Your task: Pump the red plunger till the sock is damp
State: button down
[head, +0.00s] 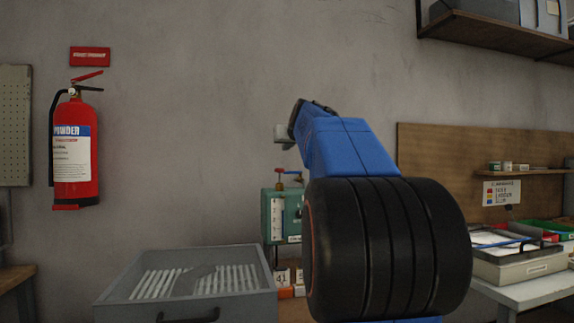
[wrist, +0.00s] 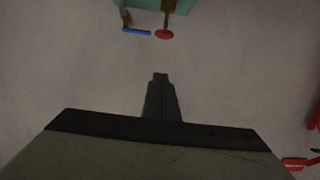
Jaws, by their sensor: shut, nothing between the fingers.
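The red plunger (head: 280,170) stands on top of a green box (head: 275,206) by the wall in the head view. In the wrist view the plunger's red cap (wrist: 164,34) shows near the top, on a brown stem beside a blue handle (wrist: 136,31). My gripper (wrist: 160,76) is shut and empty, with clear space between its tip and the cap. In the head view my gripper (head: 282,134) is above the plunger, partly hidden by my blue wrist link. I cannot make out a sock in either view.
A grey drawer-like tray (head: 112,299) with white slats stands at the lower left. A red fire extinguisher (head: 75,150) hangs on the wall at left. A bench (head: 535,289) with trays is at right, under a shelf (head: 490,38). The wall above the plunger is bare.

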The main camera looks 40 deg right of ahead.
dwell(0.3)
jog(key=w+d+f, duration=0.5)
jog(key=w+f, duration=0.1)
jog(key=w, duration=0.2)
jog(key=shift+f, duration=0.2)
dwell(0.4)
jog(key=shift+w, duration=0.1)
jog(key=shift+f, duration=1.9)
